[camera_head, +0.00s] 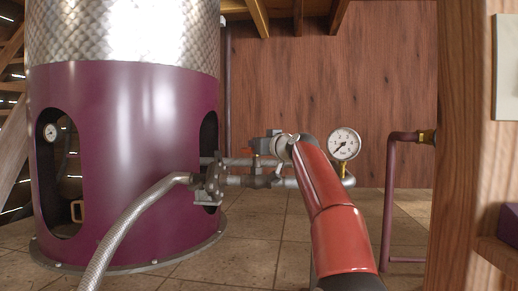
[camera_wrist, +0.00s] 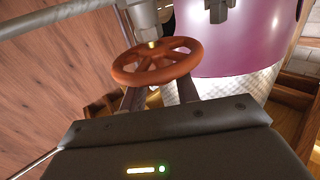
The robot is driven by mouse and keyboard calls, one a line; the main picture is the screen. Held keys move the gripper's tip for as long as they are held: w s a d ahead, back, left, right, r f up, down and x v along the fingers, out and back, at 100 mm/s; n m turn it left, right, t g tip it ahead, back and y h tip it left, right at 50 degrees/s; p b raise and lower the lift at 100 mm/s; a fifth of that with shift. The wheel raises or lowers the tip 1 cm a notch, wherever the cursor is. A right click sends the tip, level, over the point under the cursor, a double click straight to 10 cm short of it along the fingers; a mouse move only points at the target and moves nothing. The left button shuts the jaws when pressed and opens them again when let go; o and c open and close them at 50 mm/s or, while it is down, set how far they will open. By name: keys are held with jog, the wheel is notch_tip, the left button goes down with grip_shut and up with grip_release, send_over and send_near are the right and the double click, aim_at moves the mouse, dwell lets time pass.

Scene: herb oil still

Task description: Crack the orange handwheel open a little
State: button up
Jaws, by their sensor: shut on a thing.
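The orange handwheel (camera_wrist: 157,64) shows in the wrist view as a spoked ring on a grey valve stem, with a brass-coloured part at its hub. My gripper (camera_wrist: 158,88) is right in front of it, with dark fingers reaching up to the near side of the rim. The gripper is shut on the handwheel; the exact contact is partly hidden behind the rim.
A purple and metal still (camera_head: 130,160) stands at left, with a braided hose (camera_head: 130,225) running from its flange. A pressure gauge (camera_head: 343,144) sits right of my arm on the pipes. A dark red pipe (camera_head: 389,195) and wooden post (camera_head: 470,130) stand at right. Tiled floor (camera_head: 245,255) is bare between.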

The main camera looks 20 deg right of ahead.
jog(key=n+y+p, duration=0.2)
jog(key=y, duration=0.1)
jog(key=shift+d+r+g+y, duration=0.2)
jog(key=shift+d+g+y, duration=0.1)
jog(key=shift+d, duration=0.05)
jog(key=shift+w+d+f+n+g+y+p, duration=0.1)
jog(key=shift+n+g+y+p, duration=0.15)
jog(key=shift+n+y+p, duration=0.4)
jog(key=shift+f+n+g+y+p, duration=0.1)
jog(key=shift+n+g+y+p, duration=0.15)
jog(key=shift+n+y+p, duration=0.35)
jog(key=shift+y, duration=0.25)
jog(key=o, duration=1)
jog(key=shift+c, duration=0.2)
jog(key=b+v, duration=0.4)
jog(key=v, duration=0.3)
jog(key=shift+s, duration=0.35)
jog(key=shift+d, duration=0.15)
